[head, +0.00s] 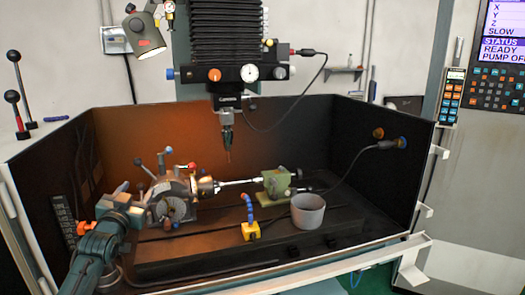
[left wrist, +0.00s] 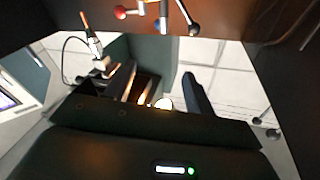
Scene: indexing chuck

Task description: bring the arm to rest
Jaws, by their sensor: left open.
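The indexing chuck (head: 176,196) stands on the machine bed at the left, with a round face plate and several ball-ended levers. A bright slender bar (head: 238,182) runs from its jaws to the green tailstock (head: 275,186). My left arm comes in from the lower left. My left gripper (head: 138,204) is open, close to the left side of the chuck; its fingertips are small and partly lost against the chuck, so I cannot tell whether they touch it. Ball-ended levers (left wrist: 186,18) show at the top of the left wrist view. My right gripper is not in view.
A grey cup (head: 308,211) and a yellow block with a blue hose (head: 250,229) stand at the front of the bed. The milling head (head: 226,118) hangs above. Dark enclosure walls (head: 380,160) surround the bed. A lamp (head: 144,36) hangs upper left.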

